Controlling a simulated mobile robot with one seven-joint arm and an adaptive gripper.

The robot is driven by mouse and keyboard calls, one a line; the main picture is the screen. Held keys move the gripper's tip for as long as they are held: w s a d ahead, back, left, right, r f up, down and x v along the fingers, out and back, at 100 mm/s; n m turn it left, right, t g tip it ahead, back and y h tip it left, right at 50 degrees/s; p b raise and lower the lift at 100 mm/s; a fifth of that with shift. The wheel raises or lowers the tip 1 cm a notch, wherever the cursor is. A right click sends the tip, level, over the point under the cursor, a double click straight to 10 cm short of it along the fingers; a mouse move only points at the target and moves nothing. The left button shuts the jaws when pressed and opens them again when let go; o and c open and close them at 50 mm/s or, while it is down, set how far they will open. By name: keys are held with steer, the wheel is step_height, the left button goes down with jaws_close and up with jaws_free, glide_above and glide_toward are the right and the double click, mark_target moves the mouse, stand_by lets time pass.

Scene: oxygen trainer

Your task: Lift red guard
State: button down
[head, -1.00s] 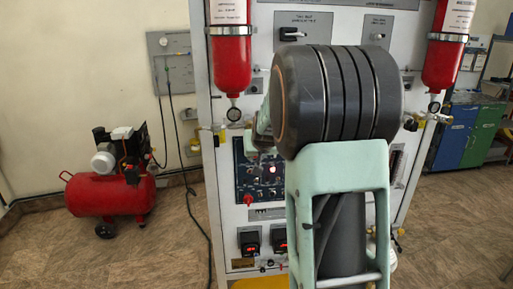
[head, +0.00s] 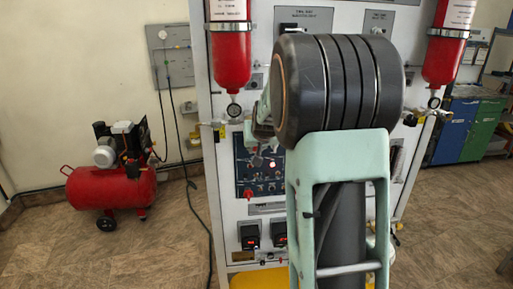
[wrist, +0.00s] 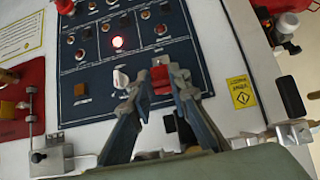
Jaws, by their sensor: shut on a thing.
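The red guard (wrist: 160,80) is a small red cover at the lower right of the dark blue control panel (wrist: 80,105) in the wrist view. My gripper (wrist: 155,88) has its fingers at the two sides of the guard and is shut on it; the right finger partly hides it. I cannot tell how far the guard is tilted.
A white knob (wrist: 121,78) and a lit red lamp (wrist: 118,41) are close by on the panel. A yellow label (wrist: 241,92) is to the right. Red cylinders (head: 231,62) flank the cabinet in the head view. A red compressor (head: 112,188) stands on open floor at the left.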

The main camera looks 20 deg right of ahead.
steer(key=shift+w+r, duration=0.25)
steer(key=shift+r, duration=0.45)
steer(key=c, duration=2.1)
jaws_free()
steer(key=shift+o, duration=1.3)
steer(key=shift+s+f, duration=0.1)
steer(key=shift+f, duration=0.2)
steer(key=v, duration=1.2)
steer(key=shift+f, duration=0.15)
